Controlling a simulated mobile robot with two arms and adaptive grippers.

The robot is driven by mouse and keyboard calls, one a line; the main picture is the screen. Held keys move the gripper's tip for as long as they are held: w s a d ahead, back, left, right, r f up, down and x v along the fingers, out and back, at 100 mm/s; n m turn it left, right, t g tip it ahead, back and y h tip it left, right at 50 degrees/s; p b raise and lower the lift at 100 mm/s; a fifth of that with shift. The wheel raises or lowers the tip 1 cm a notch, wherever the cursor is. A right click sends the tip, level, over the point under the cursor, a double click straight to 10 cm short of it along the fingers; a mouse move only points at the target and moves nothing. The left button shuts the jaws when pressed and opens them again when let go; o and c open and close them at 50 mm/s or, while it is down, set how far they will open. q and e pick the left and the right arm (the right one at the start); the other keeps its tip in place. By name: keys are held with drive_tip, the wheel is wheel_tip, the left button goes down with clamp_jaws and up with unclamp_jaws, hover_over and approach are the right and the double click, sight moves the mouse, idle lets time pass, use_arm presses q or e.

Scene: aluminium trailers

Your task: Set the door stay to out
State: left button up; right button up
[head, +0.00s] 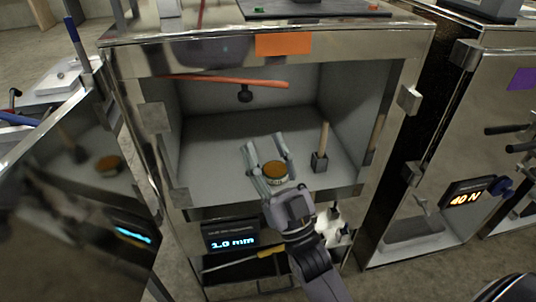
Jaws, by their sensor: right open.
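An open metal compartment (262,197) stands in the middle of the head view, with its mirror-like door (65,220) swung out to the left. An orange-red bar (225,81) runs across the upper part of the opening; I cannot tell for sure whether it is the door stay or which setting it has. My right gripper (266,142) is open, with its fingers reaching into the compartment, below the bar and apart from it. A round tin with an orange-brown top (275,170) shows between the fingers; I cannot tell whether they touch it. My left gripper is not in view.
A mallet (319,161) stands upright on the compartment floor, right of my fingers. A display reading 1.0 mm (231,242) sits below the opening. Another metal unit (430,190) with a 40 N display stands at right.

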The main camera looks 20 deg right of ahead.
drive_tip(key=shift+s+f, duration=0.4)
drive_tip(key=shift+c, duration=0.3)
